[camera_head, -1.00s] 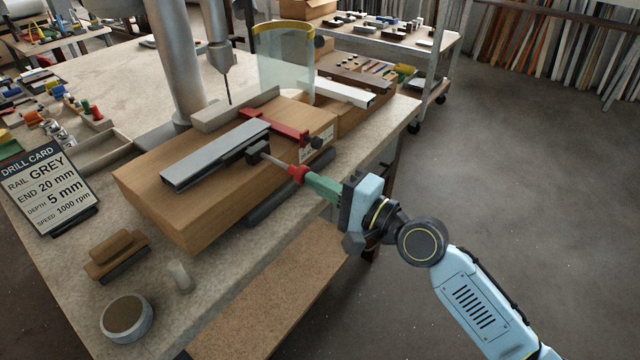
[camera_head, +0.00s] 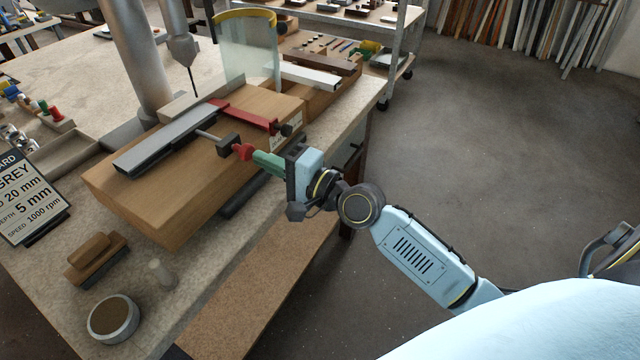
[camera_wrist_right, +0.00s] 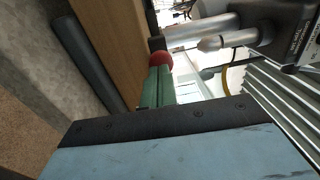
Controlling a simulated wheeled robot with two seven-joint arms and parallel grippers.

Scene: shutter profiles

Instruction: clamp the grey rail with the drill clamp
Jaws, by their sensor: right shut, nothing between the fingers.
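The grey rail (camera_head: 165,142) lies on the wooden block (camera_head: 185,190) under the drill. The drill clamp has a dark block (camera_head: 228,145), a metal rod (camera_head: 206,135) and a red knob (camera_head: 243,151). The rod reaches out of the dark block to the rail's near side; I cannot tell if its tip presses the rail. My right gripper (camera_head: 268,162) has its green fingers shut and empty, with the tips against or very near the red knob. The knob (camera_wrist_right: 161,58) and green fingers (camera_wrist_right: 157,88) also show in the right wrist view. My left gripper is out of view.
A red bar (camera_head: 245,114) crosses the wooden block behind the clamp. The drill (camera_head: 183,50) and a clear guard (camera_head: 248,50) stand behind. A drill card (camera_head: 30,195), a brush (camera_head: 95,258) and a round tin (camera_head: 113,318) are at the left. Open floor lies to the right.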

